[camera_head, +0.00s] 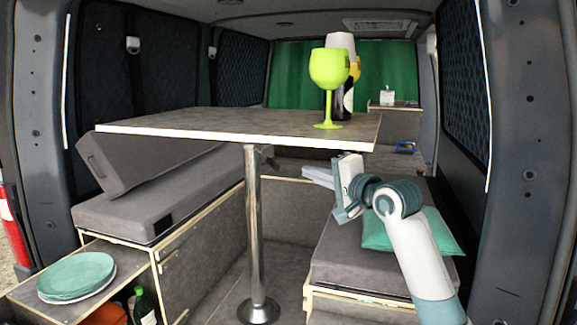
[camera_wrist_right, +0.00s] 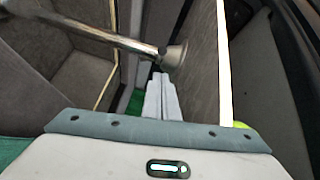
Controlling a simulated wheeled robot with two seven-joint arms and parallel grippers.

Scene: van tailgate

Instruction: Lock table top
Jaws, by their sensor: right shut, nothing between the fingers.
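The table top (camera_head: 200,122) is a grey board with a pale front edge, standing level on a metal pole (camera_head: 254,230). The pole's foot is on the van floor. In the right wrist view the table top's underside (camera_wrist_right: 202,60) and the flared metal socket (camera_wrist_right: 173,54) where the pole meets it show. My right gripper (camera_head: 318,176) is below the table top, right of the pole; its fingers (camera_wrist_right: 161,95) are shut and empty, pointing towards the socket. I cannot tell whether they touch anything. My left gripper is not in view.
A green goblet (camera_head: 329,80) and a dark bottle (camera_head: 344,102) stand on the table top near its right end. Grey bench cushions (camera_head: 160,195) lie left, and a green pillow (camera_head: 440,232) lies right. Plates (camera_head: 76,275) sit on the front-left shelf.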

